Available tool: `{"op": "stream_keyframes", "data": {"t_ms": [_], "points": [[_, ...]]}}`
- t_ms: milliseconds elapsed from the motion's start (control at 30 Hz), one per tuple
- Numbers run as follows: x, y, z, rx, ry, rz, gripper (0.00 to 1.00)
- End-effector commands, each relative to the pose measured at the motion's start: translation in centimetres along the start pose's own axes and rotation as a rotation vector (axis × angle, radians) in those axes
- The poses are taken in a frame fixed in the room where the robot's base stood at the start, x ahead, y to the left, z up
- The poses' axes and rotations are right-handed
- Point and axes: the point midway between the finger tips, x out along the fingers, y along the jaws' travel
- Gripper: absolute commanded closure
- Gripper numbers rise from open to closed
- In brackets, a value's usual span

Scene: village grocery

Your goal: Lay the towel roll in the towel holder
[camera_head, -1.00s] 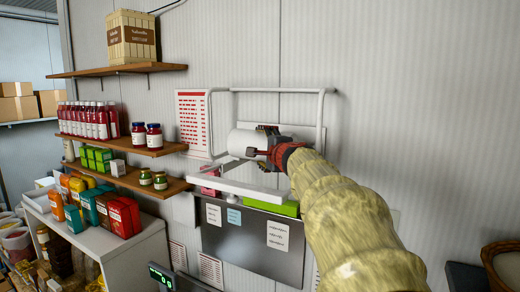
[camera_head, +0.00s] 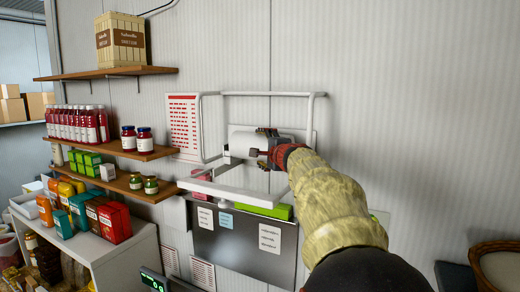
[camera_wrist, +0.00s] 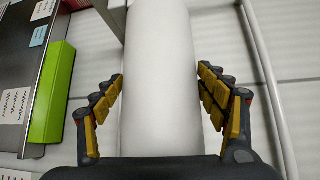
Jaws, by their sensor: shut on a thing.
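The white towel roll (camera_wrist: 158,60) fills the middle of the wrist view as a long smooth cylinder. My gripper (camera_wrist: 162,90) is shut on it, with yellow-padded fingers on both sides. The towel holder is a white tube frame (camera_head: 270,94) on the wall, with a white bar (camera_head: 232,191) standing out low in front. The roll is within the frame's outline in the head view; I cannot tell whether it touches the holder.
A grey metal panel (camera_head: 240,245) with paper notes and a green box (camera_head: 266,210) are below the holder. Shelves with jars (camera_head: 145,140) and bottles (camera_head: 80,124) are at the left. A wicker basket (camera_head: 484,262) stands at the lower right. The wall at the right is bare.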

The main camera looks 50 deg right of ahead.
Motion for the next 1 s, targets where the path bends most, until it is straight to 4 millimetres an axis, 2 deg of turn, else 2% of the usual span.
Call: {"op": "stream_keyframes", "data": {"t_ms": [500,967,1000], "points": [[0.4,2.4,-0.5,-0.001,0.0,-0.001,0.49],[0.4,2.5,-0.5,-0.001,0.0,-0.001,0.49],[0.4,2.5,-0.5,-0.001,0.0,-0.001,0.25]]}}
